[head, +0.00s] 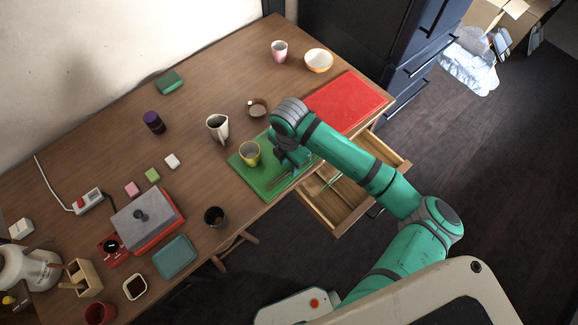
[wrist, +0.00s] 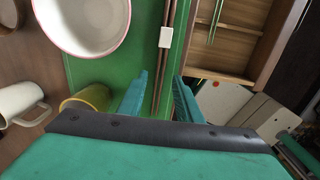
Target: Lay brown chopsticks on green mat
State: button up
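The green mat (head: 246,174) lies on the wooden table near its front edge, and it also shows in the wrist view (wrist: 95,68). The brown chopsticks (wrist: 167,64) lie lengthwise along the mat near its drawer-side edge, at a small white block (wrist: 166,37). In the head view they are thin dark lines (head: 281,182) beside my gripper (head: 287,168). In the wrist view my gripper (wrist: 159,80) is open, with its fingertips apart on either side of the chopsticks. My fingers and palm hide their near ends.
A yellow cup (head: 249,152) and a pink-rimmed white bowl (wrist: 85,20) are at the mat, close to my gripper. Below the table edge an open drawer (head: 340,198) holds thin green sticks (wrist: 215,20). A red mat (head: 348,101) lies to the right.

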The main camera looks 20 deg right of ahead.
aim_at(289, 171)
notch_tip(289, 171, up, 10)
dwell(0.4)
jog(key=shift+f, duration=0.15)
